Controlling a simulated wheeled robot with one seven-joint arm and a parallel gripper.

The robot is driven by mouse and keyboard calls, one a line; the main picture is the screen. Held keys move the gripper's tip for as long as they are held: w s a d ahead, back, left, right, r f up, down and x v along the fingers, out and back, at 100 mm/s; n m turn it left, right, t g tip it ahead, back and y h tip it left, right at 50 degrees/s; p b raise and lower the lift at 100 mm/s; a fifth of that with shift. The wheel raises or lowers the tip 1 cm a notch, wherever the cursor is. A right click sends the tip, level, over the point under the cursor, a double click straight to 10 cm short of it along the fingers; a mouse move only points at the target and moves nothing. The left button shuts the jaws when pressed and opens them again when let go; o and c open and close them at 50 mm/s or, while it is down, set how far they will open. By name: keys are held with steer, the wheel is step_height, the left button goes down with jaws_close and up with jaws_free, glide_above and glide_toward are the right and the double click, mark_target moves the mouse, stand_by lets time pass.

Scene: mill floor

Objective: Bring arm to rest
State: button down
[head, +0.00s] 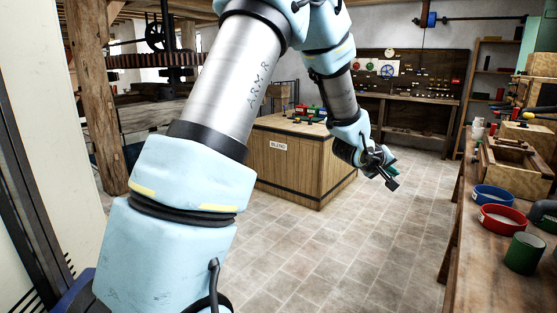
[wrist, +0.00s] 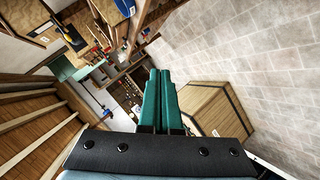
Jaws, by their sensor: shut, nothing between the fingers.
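My gripper (head: 389,177) hangs in the air at the end of my raised arm, above the tiled floor. It is to the right of the wooden bin and left of the workbench. In the wrist view its two green fingers (wrist: 160,100) lie close together, with nothing between them. My arm is raised and bent across the left and middle of the head view. It hides part of the room behind it.
A wooden bin labelled BLEND (head: 300,165) stands behind my arm, with colored items on top. A long workbench (head: 462,235) on the right holds a blue bowl (head: 492,195), a red bowl (head: 501,217) and a green container (head: 525,254). A wooden post (head: 92,90) stands left. The tiled floor (head: 350,260) between is clear.

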steer(key=s+a+f+y, duration=0.1)
steer(key=a+f+y, duration=0.15)
steer(key=a, duration=1.05)
steer(key=a+f+y, duration=0.1)
steer(key=a+y, duration=0.3)
steer(key=a, duration=0.8)
steer(key=s+a+g+y, duration=0.1)
steer(key=s+a+g, duration=0.1)
steer(key=s+a, duration=0.6)
steer(key=s+a+f+m+g+y, duration=0.1)
steer(key=s+a+g+y, duration=0.1)
steer(key=s+a, duration=0.5)
steer(key=shift+s+a+f+g, duration=0.3)
steer(key=shift+s+a+g, duration=0.1)
steer(key=shift+a+g, duration=0.35)
steer(key=c, duration=1.6)
jaws_free()
steer(key=shift+d, duration=0.1)
